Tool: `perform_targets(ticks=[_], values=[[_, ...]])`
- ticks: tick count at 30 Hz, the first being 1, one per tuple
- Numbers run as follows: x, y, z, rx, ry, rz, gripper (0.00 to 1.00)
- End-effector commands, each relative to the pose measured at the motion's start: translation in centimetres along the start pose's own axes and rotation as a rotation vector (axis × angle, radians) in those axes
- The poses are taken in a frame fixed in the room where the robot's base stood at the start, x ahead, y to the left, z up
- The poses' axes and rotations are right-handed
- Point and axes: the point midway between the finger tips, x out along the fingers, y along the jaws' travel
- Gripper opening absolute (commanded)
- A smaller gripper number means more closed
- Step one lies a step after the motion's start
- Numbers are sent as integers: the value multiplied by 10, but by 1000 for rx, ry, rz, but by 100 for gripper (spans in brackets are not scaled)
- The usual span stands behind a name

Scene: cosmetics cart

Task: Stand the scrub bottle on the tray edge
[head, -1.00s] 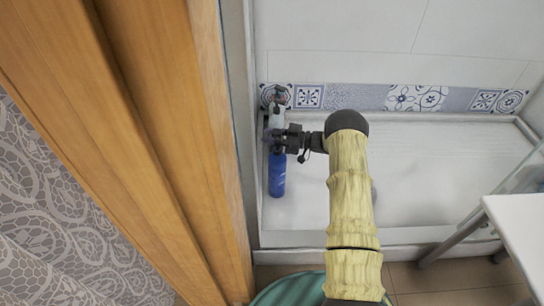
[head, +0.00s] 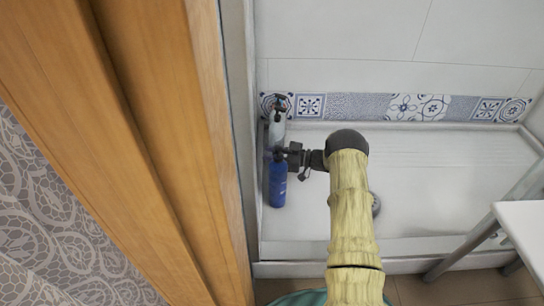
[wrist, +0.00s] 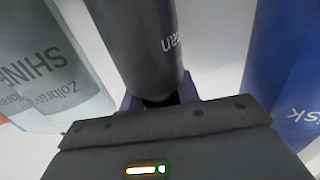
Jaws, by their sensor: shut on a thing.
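In the wrist view a dark grey bottle (wrist: 142,45) stands between my jaws, with letters ending in "an". I cannot read whether it is the scrub bottle. My gripper (head: 287,155) is shut on it, close to the left wall of the white shower tray (head: 420,190). In the head view the gripper and neighbouring bottles largely hide the held bottle. The tray's raised front edge (head: 350,248) runs along the near side.
A blue bottle (head: 278,184) stands just nearer than the gripper; it also shows at the wrist view's right (wrist: 285,75). A pale bottle (head: 277,130) marked "SHINE" stands behind. A drain (head: 376,204) lies beside my arm. The tray's right side is clear. A wooden door frame (head: 170,150) stands left.

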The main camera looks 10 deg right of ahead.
Motion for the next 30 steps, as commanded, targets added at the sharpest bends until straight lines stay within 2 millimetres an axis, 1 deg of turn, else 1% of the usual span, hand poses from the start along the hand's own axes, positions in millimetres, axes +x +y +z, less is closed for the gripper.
perform_targets(ticks=[6, 7, 9, 10, 18, 21, 26, 30], values=[[0, 0, 2, 0, 1, 0, 0], [0, 0, 2, 0, 0, 0, 36], [0, 0, 2, 0, 0, 0, 49], [0, 0, 2, 0, 0, 0, 54], [0, 0, 2, 0, 0, 0, 54], [0, 0, -1, 0, 0, 0, 54], [-14, 0, -4, 2, 0, 1, 54], [-35, 0, -5, 2, -1, 3, 54]])
